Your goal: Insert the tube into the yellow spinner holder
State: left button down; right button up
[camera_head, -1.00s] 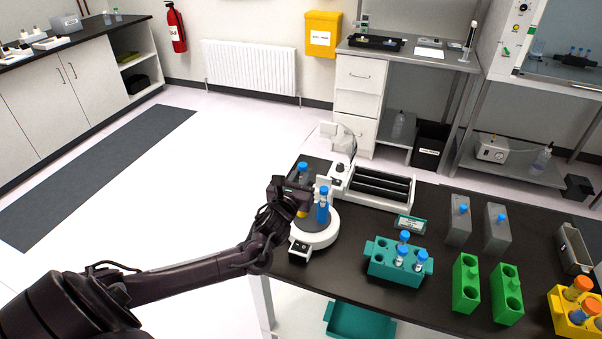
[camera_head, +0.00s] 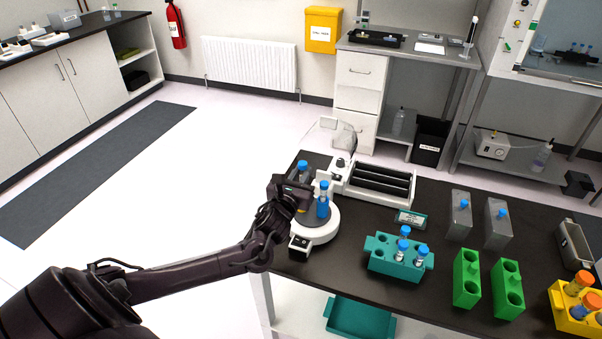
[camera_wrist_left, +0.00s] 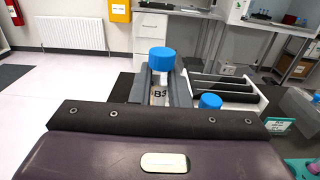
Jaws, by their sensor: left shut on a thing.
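My left gripper (camera_head: 292,190) is shut on a blue-capped tube (camera_head: 303,166), held upright over the rear left of the round spinner. In the left wrist view the tube's blue cap (camera_wrist_left: 161,59) and labelled upper body show between the two fingers. The spinner (camera_head: 322,232) has a white base and a grey disc. A second blue-capped tube (camera_head: 323,203) stands upright on it, just right of the gripper; its cap also shows in the wrist view (camera_wrist_left: 210,101).
Behind the spinner is a white device with dark rollers (camera_head: 381,183). To the right are a teal rack (camera_head: 382,263) with several tubes, grey holders (camera_head: 459,222), green holders (camera_head: 466,283) and a yellow rack (camera_head: 563,318). Bare black tabletop (camera_head: 432,300) lies between the racks.

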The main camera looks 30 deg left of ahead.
dwell(0.3)
pick_arm(q)
jog(key=shift+f+b, duration=1.45)
jog(key=shift+f, duration=0.7)
jog(key=shift+f, duration=0.4)
jog(key=c, duration=1.3)
grip_release()
